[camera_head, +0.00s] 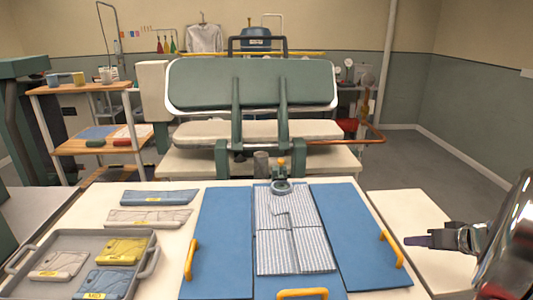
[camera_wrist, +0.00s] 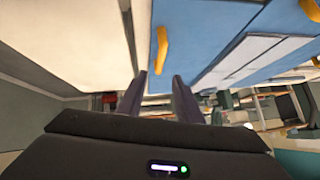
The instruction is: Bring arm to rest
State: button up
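My gripper (camera_head: 408,241) is at the right side of the head view, held out to the left over the pale surface to the right of the blue boards. In the wrist view both dark fingers of my gripper (camera_wrist: 159,78) show with a gap between them. It is open and nothing is between the fingers. A shiny part of my arm fills the lower right corner of the head view.
A striped folded cloth (camera_head: 292,240) lies between blue boards (camera_head: 345,232) with yellow handles (camera_head: 391,248). A grey tray (camera_head: 143,241) with folded garments is at the left. A large press (camera_head: 250,85) stands behind. The floor (camera_head: 430,150) at right is clear.

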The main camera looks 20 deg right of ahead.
jog(key=shift+d, duration=0.1)
jog(key=s+d+r+m+g+h, duration=0.1)
jog(key=s+d+r+g+h, duration=0.25)
jog(key=s+d+h, duration=0.4)
jog(key=s+a+r+n+y, duration=0.1)
jog(key=a+y, duration=0.3)
jog(key=a, duration=2.1)
jog(key=s+a+r+n+y, duration=0.1)
jog(key=a+r+n+y, duration=0.1)
jog(key=a, duration=2.2)
jog(key=shift+s+a+r+n+y, duration=0.2)
jog(key=shift+a+n+y, duration=0.2)
jog(key=shift+n+y, duration=0.45)
jog(key=shift+d, duration=0.1)
